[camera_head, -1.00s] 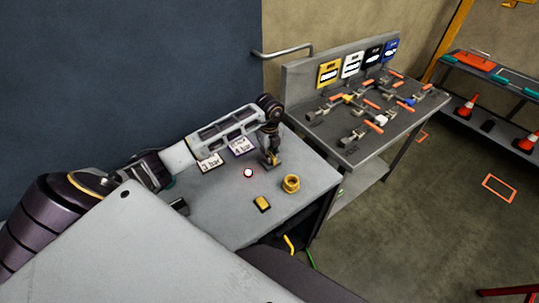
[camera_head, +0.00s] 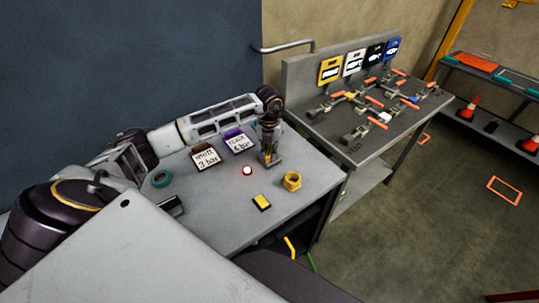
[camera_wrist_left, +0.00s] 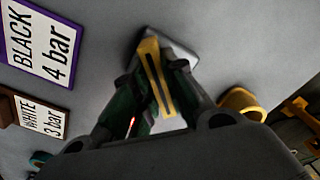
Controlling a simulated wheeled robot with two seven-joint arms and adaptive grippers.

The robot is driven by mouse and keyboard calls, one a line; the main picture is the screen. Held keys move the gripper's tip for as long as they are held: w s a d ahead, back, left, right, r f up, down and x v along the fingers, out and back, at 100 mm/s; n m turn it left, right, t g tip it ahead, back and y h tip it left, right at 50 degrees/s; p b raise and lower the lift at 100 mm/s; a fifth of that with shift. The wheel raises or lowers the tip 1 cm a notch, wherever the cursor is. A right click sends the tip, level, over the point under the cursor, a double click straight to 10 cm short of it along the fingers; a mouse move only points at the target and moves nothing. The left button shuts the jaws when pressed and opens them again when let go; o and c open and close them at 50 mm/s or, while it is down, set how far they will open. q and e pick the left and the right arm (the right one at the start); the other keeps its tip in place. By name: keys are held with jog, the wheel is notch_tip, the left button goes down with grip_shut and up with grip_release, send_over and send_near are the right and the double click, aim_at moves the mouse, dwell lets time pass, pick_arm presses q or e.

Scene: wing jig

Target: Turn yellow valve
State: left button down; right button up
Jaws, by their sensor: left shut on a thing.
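The yellow valve (camera_head: 351,96) sits among several valves with orange handles on the grey bench at the back right. My left gripper (camera_head: 268,160) is over the near table, well left of and apart from that valve. In the left wrist view my left gripper (camera_wrist_left: 155,95) is shut on a yellow-and-dark striped piece (camera_wrist_left: 153,62) with a pale grey part behind it. Whether this piece touches the table is unclear. My right gripper is not in view.
Coloured signs (camera_head: 331,70) stand behind the valves. A gap separates table and bench.

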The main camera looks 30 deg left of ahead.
pick_arm(q)
jog(key=m+b, duration=0.2)
jog(key=m, duration=0.2)
jog(key=shift+m+b, duration=0.7)
jog(key=shift+m, duration=0.5)
jog(key=shift+m+b, duration=0.65)
jog(key=shift+m, duration=0.75)
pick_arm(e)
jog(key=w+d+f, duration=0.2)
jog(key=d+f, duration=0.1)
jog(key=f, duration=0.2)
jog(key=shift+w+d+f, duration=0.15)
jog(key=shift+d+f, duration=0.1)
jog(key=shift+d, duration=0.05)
